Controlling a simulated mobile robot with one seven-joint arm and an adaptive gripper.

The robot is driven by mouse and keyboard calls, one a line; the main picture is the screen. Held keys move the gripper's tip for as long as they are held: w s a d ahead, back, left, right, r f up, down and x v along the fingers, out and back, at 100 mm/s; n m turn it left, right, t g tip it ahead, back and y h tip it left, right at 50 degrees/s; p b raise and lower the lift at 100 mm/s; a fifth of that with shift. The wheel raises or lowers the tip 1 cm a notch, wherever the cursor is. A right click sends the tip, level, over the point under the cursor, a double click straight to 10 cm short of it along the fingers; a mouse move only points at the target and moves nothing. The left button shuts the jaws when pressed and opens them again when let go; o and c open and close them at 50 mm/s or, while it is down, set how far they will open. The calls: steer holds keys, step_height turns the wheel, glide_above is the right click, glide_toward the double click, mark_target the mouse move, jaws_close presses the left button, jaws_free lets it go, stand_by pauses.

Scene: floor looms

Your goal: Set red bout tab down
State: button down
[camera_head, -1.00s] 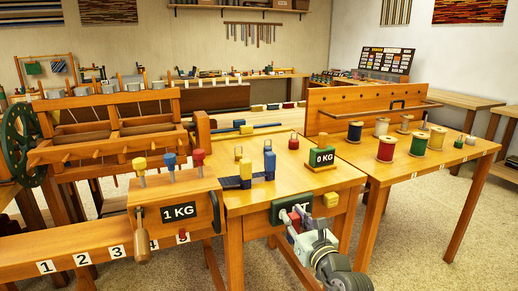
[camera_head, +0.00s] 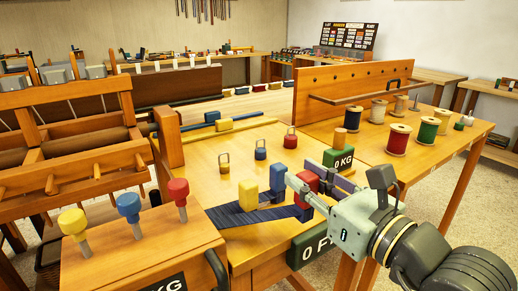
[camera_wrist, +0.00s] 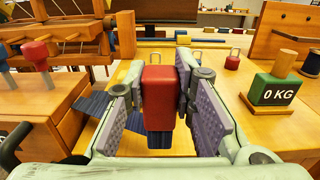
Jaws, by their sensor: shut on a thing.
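The red bout tab (camera_head: 306,184) is held between the fingers of my gripper (camera_head: 304,190), at the front of the wooden bench top (camera_head: 210,180). In the wrist view the red tab (camera_wrist: 160,92) stands upright between the grey finger pads (camera_wrist: 160,80). A blue tab (camera_head: 277,178) and a yellow tab (camera_head: 248,194) stand just left of it on a dark blue woven strip (camera_head: 240,217). The fingers hide part of the red tab in the head view. I cannot tell whether its bottom touches the strip.
A green 0 KG block (camera_head: 338,160) with a wooden peg stands right of my gripper. Small looped yellow, blue and red weights (camera_head: 290,138) stand behind. Thread spools (camera_head: 398,138) stand on the right table. Knobbed pegs (camera_head: 129,208) rise at the front left.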

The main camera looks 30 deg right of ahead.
steer(key=shift+w+d+f+p, duration=0.55)
steer(key=shift+w+d+f, duration=0.3)
steer(key=shift+w+d, duration=1)
steer(key=shift+w+d+f+p, duration=0.7)
steer(key=shift+w+d, duration=0.8)
steer(key=shift+w, duration=0.6)
steer(key=shift+w+d+f+p, duration=0.45)
steer(key=shift+w+d+f, duration=0.5)
steer(key=shift+w+d, duration=0.9)
steer(key=shift+w+a, duration=0.1)
steer(key=shift+a, duration=0.05)
steer(key=shift+f+b, duration=0.25)
steer(key=shift+b, duration=0.1)
steer(key=c, duration=1.3)
jaws_free()
steer(key=shift+r, duration=0.1)
steer(key=shift+c, duration=0.2)
